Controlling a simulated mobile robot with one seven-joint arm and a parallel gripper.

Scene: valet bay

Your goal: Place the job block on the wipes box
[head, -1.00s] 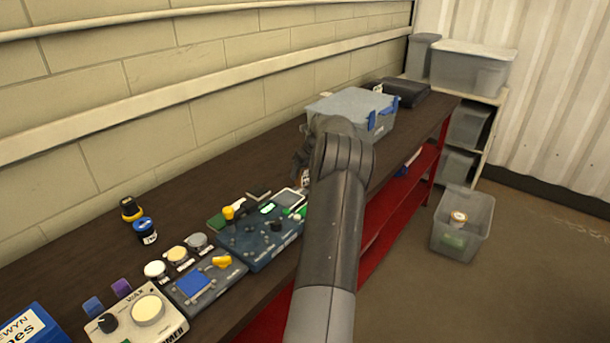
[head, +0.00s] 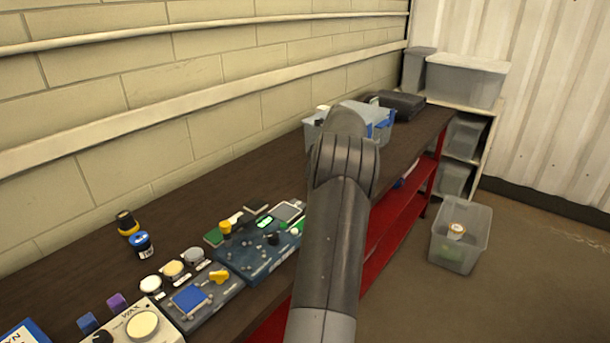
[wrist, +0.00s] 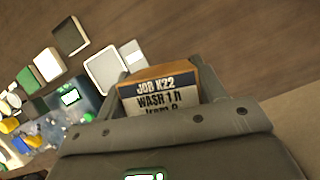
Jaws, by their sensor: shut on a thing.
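The job block (wrist: 158,92) shows in the wrist view, with an orange-brown top edge and a label reading "JOB K22 WASH". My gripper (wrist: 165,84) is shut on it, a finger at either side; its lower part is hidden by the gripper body. In the head view my arm hides the gripper and block. A blue and white box (head: 22,332) with cut-off lettering, probably the wipes box, stands at the bottom left corner of the head view, mostly out of frame.
The dark bench (head: 75,265) carries a wax unit (head: 120,325), a dark blue panel (head: 258,255), a blue-capped bottle (head: 141,245) and a yellow-black item (head: 127,222). A grey lidded bin (head: 312,133) is behind my arm. A clear bin (head: 460,236) stands on the floor.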

